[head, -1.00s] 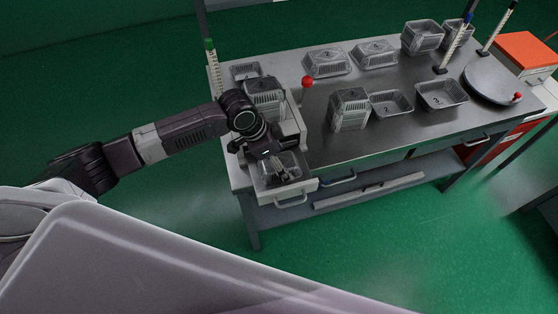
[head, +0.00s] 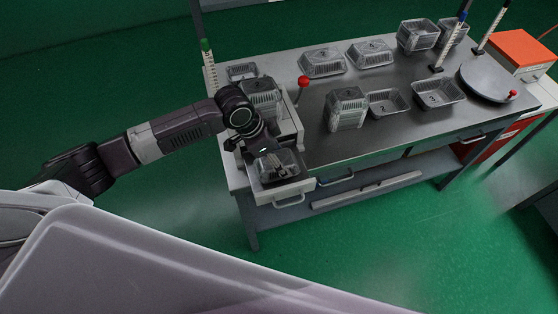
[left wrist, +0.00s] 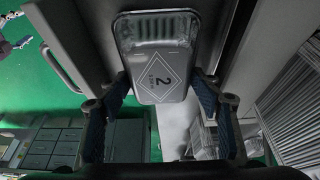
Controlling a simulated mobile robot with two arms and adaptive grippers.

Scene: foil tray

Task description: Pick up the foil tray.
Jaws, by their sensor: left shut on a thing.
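In the left wrist view a silver foil tray (left wrist: 155,50) with a "2" in a diamond on its pale base lies between the two blue-padded fingers of my left gripper (left wrist: 160,92). The fingers press on the tray's sides. In the head view my left gripper (head: 268,150) is at the front left of the table, shut on the foil tray (head: 284,162) over a drawer-like holder (head: 282,190). The arm hides part of the tray there. My right gripper is not in view.
Several other foil trays stand on the metal table (head: 330,155), some stacked, such as a stack (head: 346,108) in the middle. A red-knobbed lever (head: 303,82) rises beside the holder's machine. A round plate (head: 488,82) and an orange-topped box (head: 524,50) are at the right.

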